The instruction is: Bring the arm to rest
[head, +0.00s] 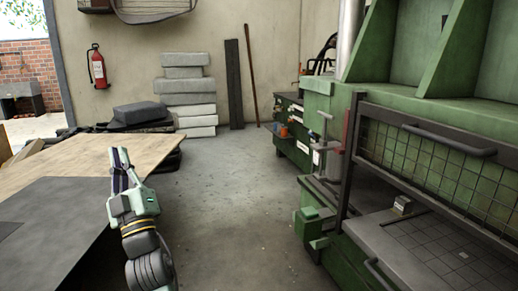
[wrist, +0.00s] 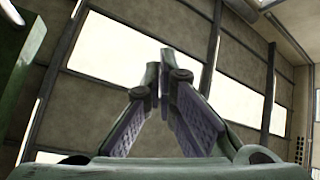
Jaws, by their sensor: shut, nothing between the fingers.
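My gripper (head: 121,168) shows in the head view at the lower left, at the end of my raised arm, pointing up. It appears over the right edge of the wooden table (head: 120,148) and holds nothing. In the wrist view the two fingers of my gripper (wrist: 165,75) come together at their tips, with no object between them. Behind them are a wall and bright windows (wrist: 110,55). The lower part of my arm runs out of the head view at the bottom.
A dark mat (head: 50,215) lies on the table. A green machine (head: 330,235) with a mesh guard (head: 420,160) stands at the right. Stacked grey blocks (head: 188,100) and a fire extinguisher (head: 97,68) are at the back wall. The concrete floor (head: 230,200) between table and machine is clear.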

